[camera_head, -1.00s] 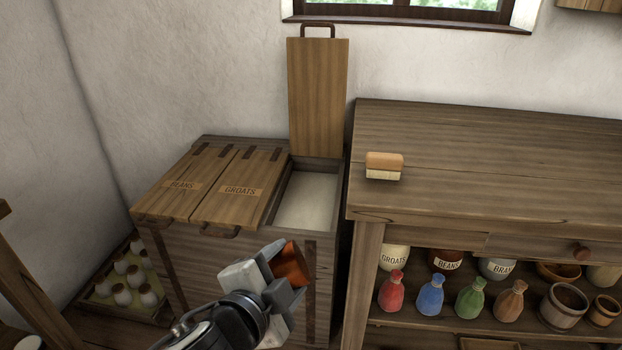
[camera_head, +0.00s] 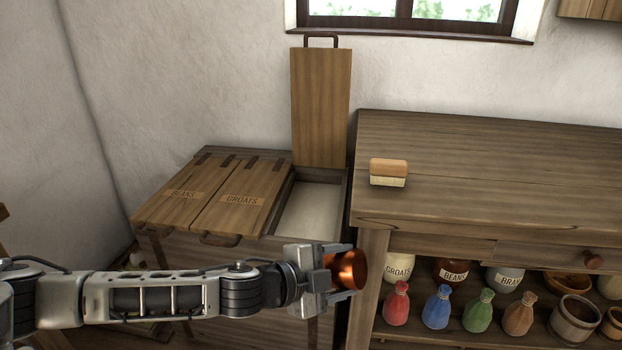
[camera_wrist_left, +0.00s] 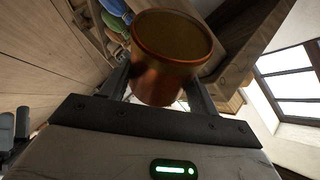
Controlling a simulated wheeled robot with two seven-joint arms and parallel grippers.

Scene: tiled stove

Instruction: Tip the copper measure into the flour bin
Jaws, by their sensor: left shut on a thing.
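My left gripper (camera_head: 335,272) is shut on the copper measure (camera_head: 351,269) in front of the bin chest's right end. The measure lies on its side in the head view, its mouth toward the right. In the left wrist view the measure (camera_wrist_left: 165,75) sits between the two fingers, and no contents can be made out in it. The open flour bin (camera_head: 312,208) shows pale flour inside, above and behind the gripper in the head view. Its lid (camera_head: 321,107) stands raised against the wall. My right gripper is not in view.
Closed lids marked BEANS (camera_head: 183,193) and GROATS (camera_head: 243,198) lie left of the open bin. A wooden counter (camera_head: 480,160) stands right, with a brush-like block (camera_head: 388,172) on it. Its shelf holds jars, coloured sacks (camera_head: 437,307) and wooden tubs (camera_head: 574,318).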

